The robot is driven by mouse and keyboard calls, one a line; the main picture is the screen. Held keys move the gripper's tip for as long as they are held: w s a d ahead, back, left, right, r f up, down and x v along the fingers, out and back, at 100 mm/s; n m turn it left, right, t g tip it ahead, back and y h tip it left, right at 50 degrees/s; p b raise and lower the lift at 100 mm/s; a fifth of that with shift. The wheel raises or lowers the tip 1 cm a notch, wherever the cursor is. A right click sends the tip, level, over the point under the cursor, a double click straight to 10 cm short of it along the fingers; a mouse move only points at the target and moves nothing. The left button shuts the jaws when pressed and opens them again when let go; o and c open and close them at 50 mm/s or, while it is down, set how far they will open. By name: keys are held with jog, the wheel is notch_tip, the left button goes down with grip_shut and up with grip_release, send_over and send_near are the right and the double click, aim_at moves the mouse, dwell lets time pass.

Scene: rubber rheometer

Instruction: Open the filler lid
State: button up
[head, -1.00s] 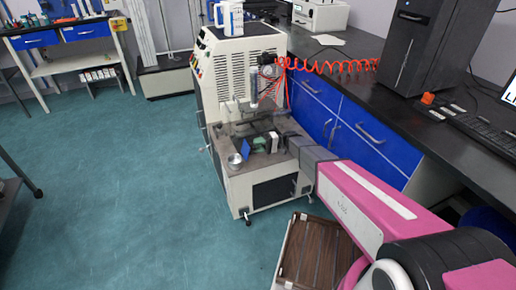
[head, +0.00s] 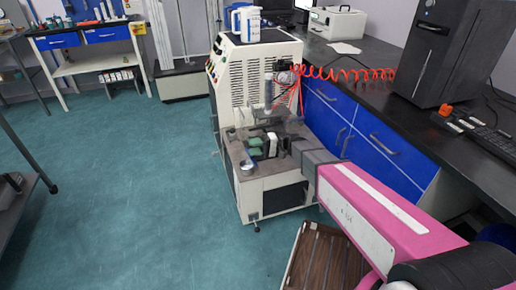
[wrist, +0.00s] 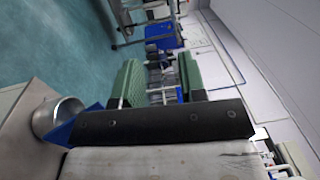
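The rheometer machine (head: 256,85) is a pale cabinet with side vents, and a white and blue jug (head: 245,23) stands on its top. I cannot make out a filler lid for certain in either view. My gripper (head: 255,147) is over the machine's low front deck (head: 243,184), near a small metal cup (head: 248,164). In the wrist view, the green finger pads of my gripper (wrist: 158,84) stand apart with nothing visibly held between them. The metal cup (wrist: 60,117) and a blue piece (wrist: 84,127) show at its lower left.
A black bench (head: 370,85) with blue drawers runs along the right, close to my arm. A wooden slatted crate (head: 325,260) is on the floor below my arm. Open floor (head: 130,190) lies to the left.

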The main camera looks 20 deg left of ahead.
jog(key=shift+s+a, duration=0.15)
grip_shut()
jog(key=s+a+f+n+t+h, duration=0.25)
jog(key=a+n+t+h, duration=0.3)
jog(key=n+h, duration=0.6)
jog(key=w+a+r+n+t+h, duration=0.3)
jog(key=w+r+n+t+h, duration=0.25)
jog(key=r+t, duration=0.35)
jog(key=shift+n, duration=0.4)
jog(key=x, duration=0.4)
jog(key=d+x, duration=0.1)
jog(key=x, duration=0.3)
jog(key=d+x, duration=0.1)
jog(key=x, duration=0.3)
jog(key=shift+w+r, duration=0.1)
jog(key=shift+r, duration=0.1)
jog(key=shift+w+d+f, duration=0.35)
jog(key=shift+w+d, duration=0.05)
jog(key=shift+d, duration=0.1)
